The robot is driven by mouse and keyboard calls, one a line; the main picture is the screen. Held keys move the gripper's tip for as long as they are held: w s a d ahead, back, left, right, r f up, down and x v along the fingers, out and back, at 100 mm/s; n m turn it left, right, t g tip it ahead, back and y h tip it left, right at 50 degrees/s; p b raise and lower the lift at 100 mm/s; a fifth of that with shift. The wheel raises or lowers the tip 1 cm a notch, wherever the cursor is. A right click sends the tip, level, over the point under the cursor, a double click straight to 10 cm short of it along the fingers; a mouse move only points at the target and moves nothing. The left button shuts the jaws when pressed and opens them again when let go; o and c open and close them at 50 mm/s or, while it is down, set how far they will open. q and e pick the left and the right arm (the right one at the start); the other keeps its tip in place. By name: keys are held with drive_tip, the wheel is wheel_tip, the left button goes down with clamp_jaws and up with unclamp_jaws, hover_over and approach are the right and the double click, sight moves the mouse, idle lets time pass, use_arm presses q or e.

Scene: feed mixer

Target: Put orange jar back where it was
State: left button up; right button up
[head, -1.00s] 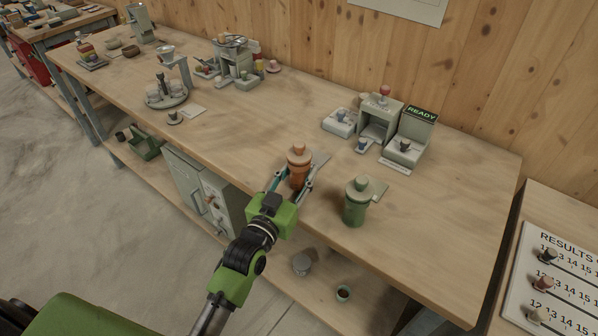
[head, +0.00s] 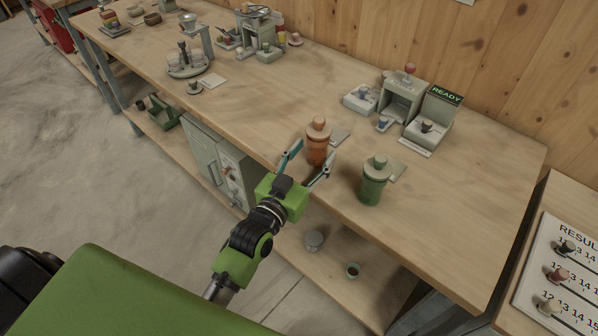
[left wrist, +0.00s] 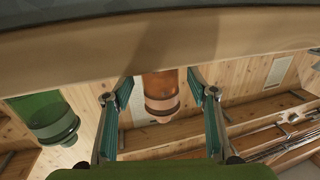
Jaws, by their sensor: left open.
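The orange jar (head: 317,143) stands upright on the workbench (head: 268,125) near its front edge, with a lid and knob on top. A small grey card lies just behind it. My left gripper (head: 306,166) is open in front of the jar, its fingers spread and apart from it. In the left wrist view the orange jar (left wrist: 160,95) shows between the two open fingers (left wrist: 163,92), some way beyond them. My right gripper is not in view.
A green jar (head: 373,182) stands to the right of the orange one. A grey machine with a READY sign (head: 446,95) stands behind. A results board (head: 560,270) is at the far right. The bench between the jars and the left-hand equipment is clear.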

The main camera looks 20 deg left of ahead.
use_arm(q)
drive_tip(key=s+a, duration=0.1)
drive_tip(key=s, duration=0.8)
drive_tip(key=shift+s+b, duration=0.15)
drive_tip(key=shift+b, duration=0.3)
